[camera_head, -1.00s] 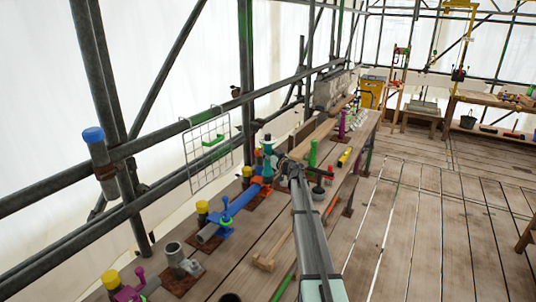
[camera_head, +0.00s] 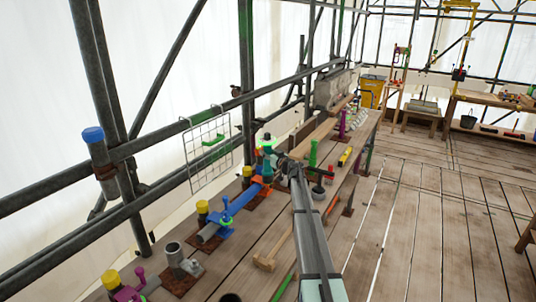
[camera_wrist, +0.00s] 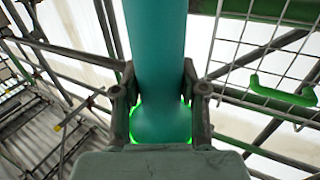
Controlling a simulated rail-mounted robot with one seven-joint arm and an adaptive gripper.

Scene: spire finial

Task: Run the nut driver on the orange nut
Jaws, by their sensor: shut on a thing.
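The teal nut driver (camera_head: 267,171) stands roughly upright over the bench, above orange parts (camera_head: 260,184) at the far end of a blue pipe. The orange nut cannot be told apart from these parts at this size, and whether the driver sits on it is unclear. My gripper (camera_head: 273,155) is shut on the driver. In the wrist view the two fingers of my gripper (camera_wrist: 160,95) flank the driver's teal shaft (camera_wrist: 156,45). A bright green glow edges its wider rounded part. The driver's working end is hidden there.
The blue pipe (camera_head: 240,201) runs along the plank bench. Yellow-capped posts (camera_head: 202,207) stand along its left. A wire grid (camera_head: 208,155) hangs on the scaffold rail.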

